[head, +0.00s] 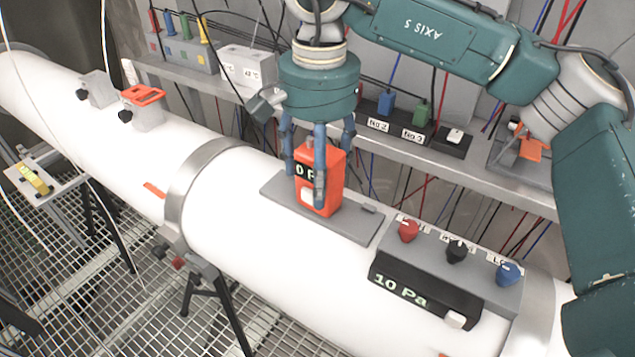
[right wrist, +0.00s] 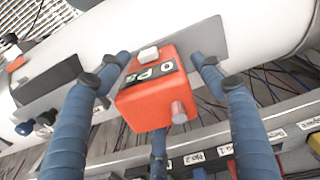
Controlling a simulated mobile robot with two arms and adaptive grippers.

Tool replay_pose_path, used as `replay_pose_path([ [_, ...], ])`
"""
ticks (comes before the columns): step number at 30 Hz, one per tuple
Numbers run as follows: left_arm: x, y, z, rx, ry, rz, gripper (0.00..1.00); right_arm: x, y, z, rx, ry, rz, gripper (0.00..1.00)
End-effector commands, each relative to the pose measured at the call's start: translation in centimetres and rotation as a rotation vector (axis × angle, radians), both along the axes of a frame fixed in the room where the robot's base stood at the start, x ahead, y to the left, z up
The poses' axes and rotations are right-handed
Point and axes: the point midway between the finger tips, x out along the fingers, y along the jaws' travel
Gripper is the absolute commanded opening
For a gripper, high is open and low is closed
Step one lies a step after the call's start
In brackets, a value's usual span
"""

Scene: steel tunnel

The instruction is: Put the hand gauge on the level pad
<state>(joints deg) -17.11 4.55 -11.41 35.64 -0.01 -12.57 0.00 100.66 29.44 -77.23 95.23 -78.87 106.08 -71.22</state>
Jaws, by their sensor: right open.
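The hand gauge (head: 331,172) is an orange box with a dark display reading "0 P…" and a white button. It appears to stand upright on the grey level pad (head: 280,195), a flat plate on top of the white pipe. My right gripper (head: 317,178) is above it, pointing down, with its blue fingers around the gauge. In the right wrist view the gauge (right wrist: 150,100) sits between the spread fingers of the right gripper (right wrist: 160,75), with gaps at its sides. The pad (right wrist: 208,42) shows behind it. My left gripper is not in view.
A grey panel (head: 440,246) with red, black and blue knobs and a "10 Pa" display sits right of the pad. A steel ledge (head: 480,178) with labelled blocks runs behind the pipe. A metal band (head: 190,180) circles the pipe at left. Cables hang behind.

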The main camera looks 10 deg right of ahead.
Motion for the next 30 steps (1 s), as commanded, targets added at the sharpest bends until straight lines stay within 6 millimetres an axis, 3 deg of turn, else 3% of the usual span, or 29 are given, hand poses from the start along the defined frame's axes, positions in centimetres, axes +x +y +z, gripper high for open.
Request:
replay_pose_path([
  [6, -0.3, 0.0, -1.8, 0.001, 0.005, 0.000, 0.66, 0.0, 0.0, 4.7, 0.002, -0.004, 0.000, 0.66],
  [12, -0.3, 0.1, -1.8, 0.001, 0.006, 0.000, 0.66, 0.0, -0.1, 8.4, -0.001, -0.003, -0.001, 0.66],
  [18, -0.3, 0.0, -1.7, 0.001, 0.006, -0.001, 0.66, -0.1, -0.1, 9.6, -0.001, 0.001, 0.000, 0.66],
  [30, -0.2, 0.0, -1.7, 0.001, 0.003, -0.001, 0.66, -0.1, -0.1, 9.6, 0.000, 0.000, 0.001, 0.66],
])
